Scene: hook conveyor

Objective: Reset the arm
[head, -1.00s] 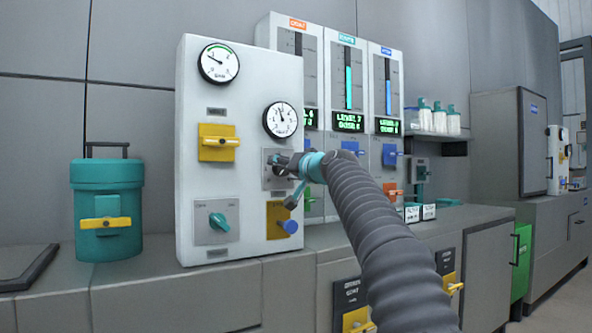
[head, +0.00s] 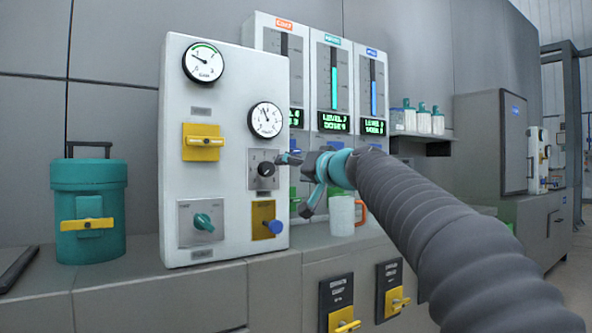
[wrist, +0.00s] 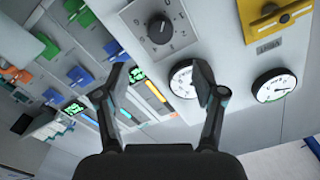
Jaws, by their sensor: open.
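My gripper (head: 298,182) is open and empty in front of the white control panel (head: 176,130), just right of a black rotary knob (head: 265,170) on a grey plate. A small gap shows between the fingers and the knob. In the wrist view my gripper (wrist: 162,88) has its two fingers spread wide with nothing between them. The black knob (wrist: 160,28) shows beyond and above the fingers there, apart from them. My arm (head: 410,215) reaches in from the lower right.
The panel carries two gauges, a yellow valve handle (head: 203,142), a teal knob (head: 203,221) and a blue knob (head: 275,226). A teal canister (head: 88,200) stands left on the counter. A white mug (head: 341,216) with an orange handle stands under the dispensers, below my wrist.

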